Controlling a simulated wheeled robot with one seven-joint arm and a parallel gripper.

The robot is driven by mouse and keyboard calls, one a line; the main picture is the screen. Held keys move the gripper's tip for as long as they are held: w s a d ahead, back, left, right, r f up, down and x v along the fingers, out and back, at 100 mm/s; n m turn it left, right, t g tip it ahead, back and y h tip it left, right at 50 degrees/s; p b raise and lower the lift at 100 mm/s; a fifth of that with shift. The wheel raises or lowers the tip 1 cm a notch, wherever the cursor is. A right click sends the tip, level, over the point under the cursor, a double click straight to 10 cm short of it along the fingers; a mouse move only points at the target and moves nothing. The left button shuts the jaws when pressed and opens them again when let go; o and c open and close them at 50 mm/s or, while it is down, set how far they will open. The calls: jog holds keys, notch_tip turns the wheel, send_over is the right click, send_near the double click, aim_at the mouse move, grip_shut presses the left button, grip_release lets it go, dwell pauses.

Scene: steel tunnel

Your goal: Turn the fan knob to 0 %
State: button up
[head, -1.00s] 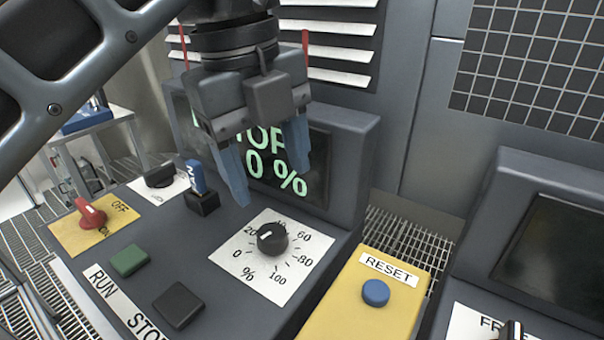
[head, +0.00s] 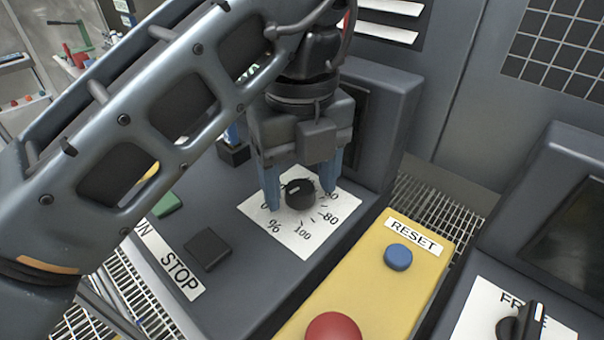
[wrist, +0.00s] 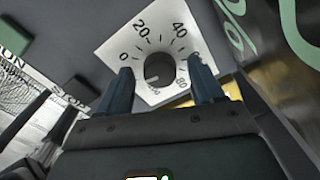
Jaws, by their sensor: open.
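The fan knob (head: 299,194) is a round black knob with a short white mark. It sits on a white dial plate (head: 255,216) numbered 0 to 100 with a % sign. In the head view the mark lies on the upper left of the knob; its exact reading I cannot tell. My gripper (head: 303,192) is open and points down, with one blue-grey finger on each side of the knob. The wrist view also shows the knob (wrist: 158,69) between the fingers, with gaps beside it. The 20 and 40 are partly hidden in the head view.
A black button (head: 208,249) by the STOP label and a green button (head: 167,204) stand to the left. A yellow box (head: 375,285) with a blue RESET button (head: 398,257) and a red button (head: 333,328) is at the right. The screen housing (head: 385,110) rises close behind.

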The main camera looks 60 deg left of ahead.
jog(key=shift+c, duration=0.2)
jog(key=c, duration=1)
